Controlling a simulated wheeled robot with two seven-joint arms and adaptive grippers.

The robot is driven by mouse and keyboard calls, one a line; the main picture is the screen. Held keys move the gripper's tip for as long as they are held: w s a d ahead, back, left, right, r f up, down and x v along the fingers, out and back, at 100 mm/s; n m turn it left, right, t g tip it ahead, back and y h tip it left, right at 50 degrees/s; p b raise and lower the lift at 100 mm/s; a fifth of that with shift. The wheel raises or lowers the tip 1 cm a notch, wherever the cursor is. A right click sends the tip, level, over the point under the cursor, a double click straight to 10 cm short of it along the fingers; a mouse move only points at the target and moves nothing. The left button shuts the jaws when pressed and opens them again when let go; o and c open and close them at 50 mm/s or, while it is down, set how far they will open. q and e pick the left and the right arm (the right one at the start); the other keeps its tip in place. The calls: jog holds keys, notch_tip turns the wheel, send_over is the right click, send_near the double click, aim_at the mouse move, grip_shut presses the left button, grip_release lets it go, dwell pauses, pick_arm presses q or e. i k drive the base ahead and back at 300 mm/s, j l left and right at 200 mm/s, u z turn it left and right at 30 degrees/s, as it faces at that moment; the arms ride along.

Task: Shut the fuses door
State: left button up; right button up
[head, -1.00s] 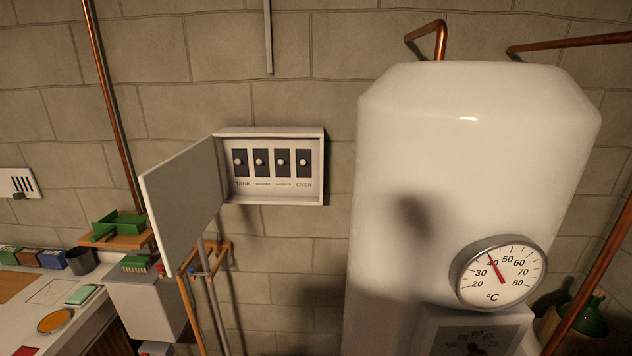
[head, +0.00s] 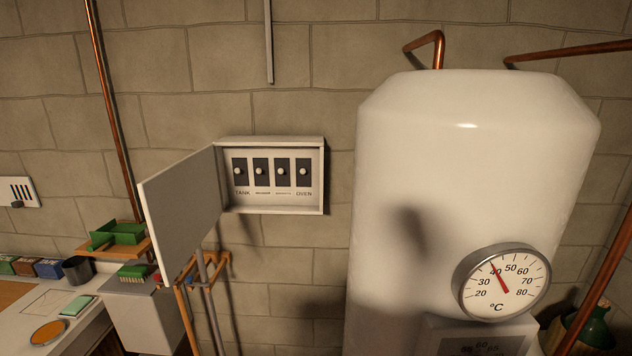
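The fuse box (head: 270,207) is a shallow pale box on the stone wall, left of the white tank. Its door (head: 180,207) is hinged on the box's left side and stands wide open, swung out toward me and to the left. Inside is a row of several dark switches (head: 261,172) with round pale knobs; the end labels read TANK and OVEN. Neither of my grippers is in view.
A large white tank (head: 470,180) with a round dial (head: 502,284) stands close at the right. Wooden poles (head: 205,290) stand below the door. A workbench (head: 60,310) with small boxes and a green tray (head: 118,235) is at the lower left.

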aim_at(180, 203)
jog(key=j+z, duration=0.3)
jog(key=j, duration=1)
jog(key=j+z, duration=0.25)
jog(key=j, duration=1.05)
